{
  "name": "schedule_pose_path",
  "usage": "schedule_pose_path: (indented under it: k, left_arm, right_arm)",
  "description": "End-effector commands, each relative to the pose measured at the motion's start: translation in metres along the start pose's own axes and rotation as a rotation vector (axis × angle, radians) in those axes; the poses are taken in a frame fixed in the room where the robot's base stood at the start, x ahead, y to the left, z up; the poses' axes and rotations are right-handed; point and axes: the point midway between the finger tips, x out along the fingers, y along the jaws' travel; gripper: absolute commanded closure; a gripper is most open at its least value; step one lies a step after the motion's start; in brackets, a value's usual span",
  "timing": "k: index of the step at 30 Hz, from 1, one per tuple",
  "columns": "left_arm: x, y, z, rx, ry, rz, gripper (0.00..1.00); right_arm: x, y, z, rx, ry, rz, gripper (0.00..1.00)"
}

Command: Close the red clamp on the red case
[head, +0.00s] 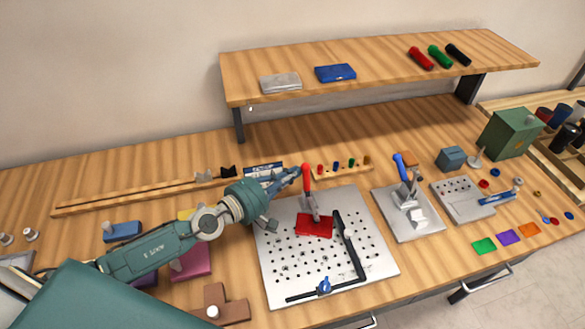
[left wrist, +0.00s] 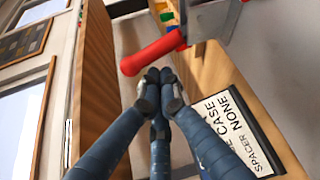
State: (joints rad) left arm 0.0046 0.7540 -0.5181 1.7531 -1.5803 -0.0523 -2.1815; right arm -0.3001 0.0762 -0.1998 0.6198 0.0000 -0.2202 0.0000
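The red clamp's handle (head: 306,178) stands upright at the back of the perforated metal plate (head: 278,285). The red case (head: 314,225) lies flat on the plate just in front of the clamp. My left gripper (head: 295,173) is just left of the top of the red handle. In the left wrist view its fingertips (left wrist: 158,80) are together with nothing visible between them. The red handle (left wrist: 152,52) is just beyond the tips there; I cannot tell whether they touch. My right gripper is not in view.
A black L-shaped bar (head: 350,250) edges the plate, with a blue knob (head: 324,286) at the front. A blue-handled clamp (head: 401,168) stands on another plate to the right. A labelled card (left wrist: 232,130) lies below the gripper. A wooden shelf (head: 380,65) overhangs behind.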

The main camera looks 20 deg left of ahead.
Motion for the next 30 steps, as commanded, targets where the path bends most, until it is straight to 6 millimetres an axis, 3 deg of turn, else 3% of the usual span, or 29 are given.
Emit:
schedule_pose_path:
  k: [11,20,22,30]
  left_arm:
    - [-0.001,-0.002,0.001,0.003,0.001,0.002,1.0]
    - [-0.007,-0.007,0.011,0.204,0.0,0.12,1.0]
    - [-0.008,0.001,0.014,0.218,0.0,0.129,1.0]
    - [-0.008,0.002,0.015,0.214,-0.002,0.126,1.0]
  right_arm:
    - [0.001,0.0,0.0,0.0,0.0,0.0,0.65]
    - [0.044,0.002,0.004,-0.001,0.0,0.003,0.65]
    - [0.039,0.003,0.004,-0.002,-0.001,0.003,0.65]
    - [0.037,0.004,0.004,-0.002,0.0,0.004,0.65]
